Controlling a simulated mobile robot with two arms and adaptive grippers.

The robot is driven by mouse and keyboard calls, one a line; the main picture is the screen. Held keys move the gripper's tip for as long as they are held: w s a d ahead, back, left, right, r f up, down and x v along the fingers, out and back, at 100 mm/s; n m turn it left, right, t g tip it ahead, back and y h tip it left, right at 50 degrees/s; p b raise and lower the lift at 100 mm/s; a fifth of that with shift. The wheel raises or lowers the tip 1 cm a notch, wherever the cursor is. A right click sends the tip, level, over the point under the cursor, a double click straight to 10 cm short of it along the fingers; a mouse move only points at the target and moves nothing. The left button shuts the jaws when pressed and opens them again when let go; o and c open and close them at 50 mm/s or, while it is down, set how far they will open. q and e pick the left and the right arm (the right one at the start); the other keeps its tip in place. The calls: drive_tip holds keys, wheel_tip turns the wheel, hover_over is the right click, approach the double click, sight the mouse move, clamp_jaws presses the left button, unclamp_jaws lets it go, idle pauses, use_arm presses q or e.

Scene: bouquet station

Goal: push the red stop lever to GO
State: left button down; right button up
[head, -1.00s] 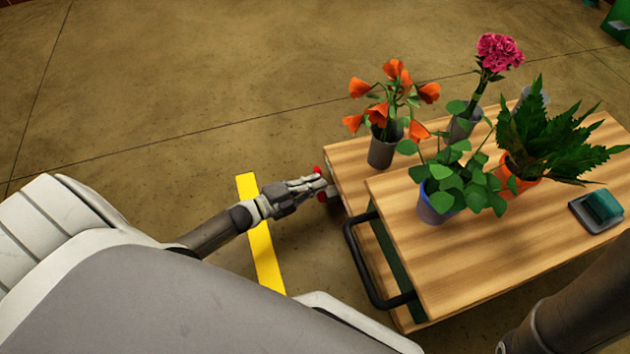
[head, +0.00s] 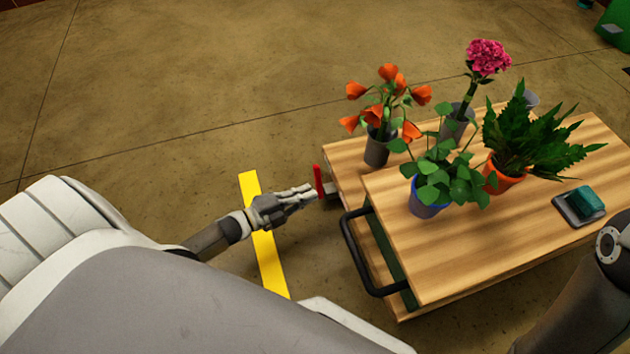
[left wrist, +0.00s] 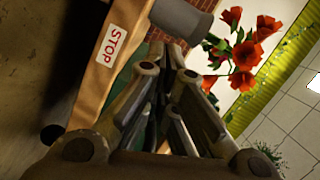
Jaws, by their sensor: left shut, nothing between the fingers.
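The red stop lever (head: 318,180) shows as a short upright red bar at the left end of the wooden cart (head: 480,250), beside a grey bracket. My left gripper (head: 312,191) is shut and empty, its fingertips right at the lever's left side; I cannot tell whether they touch it. In the left wrist view the closed fingers (left wrist: 162,62) point up past a white STOP label (left wrist: 112,45) on the cart's wooden edge. The lever does not show clearly there. My right gripper is out of view; only part of my right arm shows.
On the cart stand orange flowers in a grey vase (head: 376,150), a pink flower, a blue pot (head: 425,208) and an orange pot (head: 503,180). A teal block (head: 585,200) lies on a dark tray. A black handle (head: 360,265) juts out left. A yellow floor stripe (head: 262,240) runs under my left arm.

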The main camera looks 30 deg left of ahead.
use_arm(q)
drive_tip(key=p+v, duration=0.1)
drive_tip(key=v, duration=0.5)
drive_tip(key=shift+p, duration=0.35)
drive_tip(key=shift+a+r, duration=0.1)
drive_tip(key=shift+r, duration=0.05)
